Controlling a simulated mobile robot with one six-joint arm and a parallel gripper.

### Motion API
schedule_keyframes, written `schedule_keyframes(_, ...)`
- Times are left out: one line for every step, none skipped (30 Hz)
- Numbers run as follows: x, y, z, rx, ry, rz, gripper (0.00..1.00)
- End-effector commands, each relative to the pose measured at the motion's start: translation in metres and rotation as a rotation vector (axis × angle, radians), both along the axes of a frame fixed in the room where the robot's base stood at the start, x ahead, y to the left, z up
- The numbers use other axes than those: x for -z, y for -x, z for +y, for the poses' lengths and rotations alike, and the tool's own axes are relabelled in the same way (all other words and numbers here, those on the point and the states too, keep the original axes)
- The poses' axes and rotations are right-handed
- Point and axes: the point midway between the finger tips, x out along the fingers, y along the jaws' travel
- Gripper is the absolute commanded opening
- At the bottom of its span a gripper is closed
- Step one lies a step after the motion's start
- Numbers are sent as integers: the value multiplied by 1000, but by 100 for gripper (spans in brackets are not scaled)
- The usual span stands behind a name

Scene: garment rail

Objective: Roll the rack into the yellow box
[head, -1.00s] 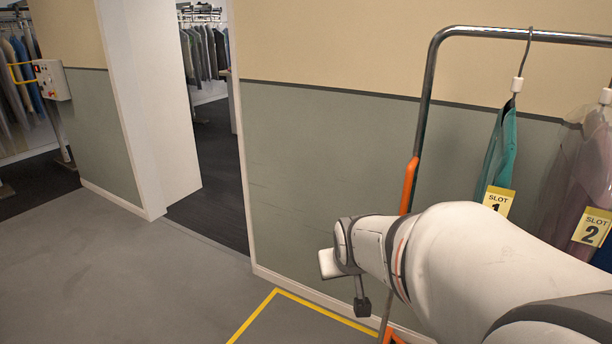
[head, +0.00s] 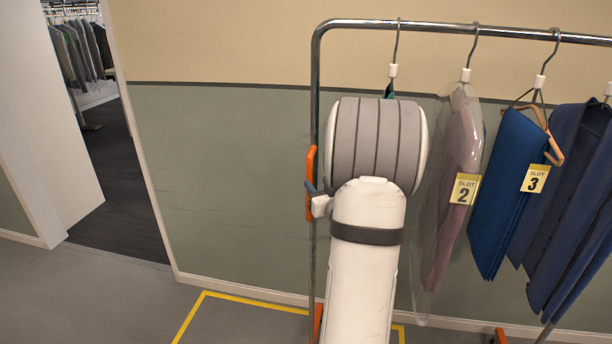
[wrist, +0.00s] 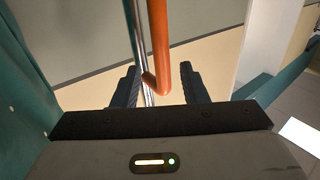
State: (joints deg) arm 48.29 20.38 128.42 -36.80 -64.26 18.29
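The rack is a chrome garment rail (head: 430,26) with a left post and an orange handle (head: 311,182). My gripper is mostly hidden behind my arm in the head view. In the wrist view my gripper (wrist: 158,75) is open, with the orange handle and chrome post between its two dark fingers. Small gaps show beside the handle, so the fingers do not look closed on it. The yellow box is a taped outline (head: 240,297) on the floor by the wall. The rack's lower left, with an orange part, shows beside it, partly hidden by my arm.
Clothes hang on the rail: a pink garment in clear cover (head: 455,190) tagged 2, a blue one (head: 507,190) tagged 3, and more blue at right. The wall (head: 230,180) stands close behind. A doorway (head: 115,150) opens at left; grey floor (head: 90,300) is clear there.

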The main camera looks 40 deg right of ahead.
Motion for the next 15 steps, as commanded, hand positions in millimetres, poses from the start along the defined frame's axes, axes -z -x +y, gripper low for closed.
schedule_keyframes(-2, -10, -1, -4, 0, 1, 40)
schedule_keyframes(-1, -14, -2, -4, -1, 2, 40)
schedule_keyframes(-2, -21, -5, -3, 1, 0, 40)
schedule_keyframes(-2, -26, -6, -3, 0, 1, 40)
schedule_keyframes(-2, -31, -7, -3, 0, 1, 40)
schedule_keyframes(-2, -36, -8, -3, 0, 2, 40)
schedule_keyframes(-2, -40, -10, -3, 0, 2, 40)
schedule_keyframes(-2, -44, -11, -2, 0, 2, 40)
schedule_keyframes(-1, -48, -12, -2, 0, 2, 40)
schedule_keyframes(-2, -51, -13, -2, 1, 1, 40)
schedule_keyframes(-2, -54, -14, -2, 1, 1, 40)
schedule_keyframes(-1, -56, -15, -2, 0, 2, 40)
schedule_keyframes(-1, -58, -15, -1, -1, 2, 40)
schedule_keyframes(0, -59, -15, -1, 0, 2, 40)
schedule_keyframes(0, -60, -16, -1, 0, 2, 40)
